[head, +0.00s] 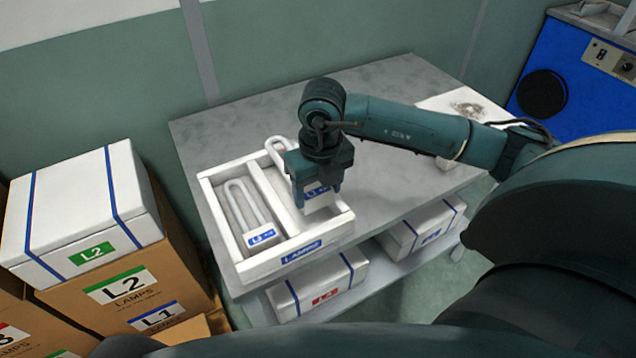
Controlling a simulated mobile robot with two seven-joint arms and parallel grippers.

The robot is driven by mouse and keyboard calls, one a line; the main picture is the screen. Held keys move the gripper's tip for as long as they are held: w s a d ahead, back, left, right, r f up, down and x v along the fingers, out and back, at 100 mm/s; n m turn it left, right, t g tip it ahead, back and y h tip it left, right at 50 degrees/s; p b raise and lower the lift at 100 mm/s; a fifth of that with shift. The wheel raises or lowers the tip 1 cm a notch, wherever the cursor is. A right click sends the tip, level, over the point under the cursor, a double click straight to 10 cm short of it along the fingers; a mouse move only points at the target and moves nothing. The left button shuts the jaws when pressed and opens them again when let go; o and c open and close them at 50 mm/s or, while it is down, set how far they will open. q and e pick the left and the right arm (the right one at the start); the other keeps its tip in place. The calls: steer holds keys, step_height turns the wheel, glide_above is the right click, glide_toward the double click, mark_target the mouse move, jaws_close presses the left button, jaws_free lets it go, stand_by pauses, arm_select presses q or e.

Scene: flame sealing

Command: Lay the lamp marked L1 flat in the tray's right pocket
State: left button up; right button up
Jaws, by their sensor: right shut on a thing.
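The white tray (219,229) stands on the grey table and has two long pockets split by a divider. A U-shaped lamp (258,238) with a blue label lies in its left pocket. My right gripper (316,197) is over the right pocket, pointing down, shut on a second white lamp (318,203). This lamp's base shows between the fingers with a blue label too small to read. Its U tube (278,146) shows behind the gripper, near the tray's back wall. The gripper hides the middle of the lamp and much of the right pocket. My left gripper is out of view.
A white box marked L2 (75,215) sits on brown cartons (155,275) left of the table. White boxes (322,283) lie on the shelf below. A blue machine (575,75) stands at the back right. The table behind the tray is clear.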

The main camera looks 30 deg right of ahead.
mark_target(318, 207)
steer(key=shift+f, duration=0.7)
step_height(318, 207, down, 3)
steer(key=b, duration=0.2)
steer(key=shift+r+b, duration=0.2)
steer(key=shift+b, duration=0.2)
steer(key=shift+f+b, duration=0.65)
steer(key=shift+f, duration=0.15)
steer(key=shift+f+b, duration=0.45)
steer(key=shift+f, duration=0.25)
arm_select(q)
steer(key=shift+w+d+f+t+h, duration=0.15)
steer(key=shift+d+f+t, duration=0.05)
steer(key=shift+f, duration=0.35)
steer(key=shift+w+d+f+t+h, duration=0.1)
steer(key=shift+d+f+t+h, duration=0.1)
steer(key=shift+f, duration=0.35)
arm_select(e)
steer(key=shift+f, duration=0.1)
steer(key=o, duration=1)
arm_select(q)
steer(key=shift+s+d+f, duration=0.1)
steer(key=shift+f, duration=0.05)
arm_select(e)
steer(key=shift+c, duration=0.9)
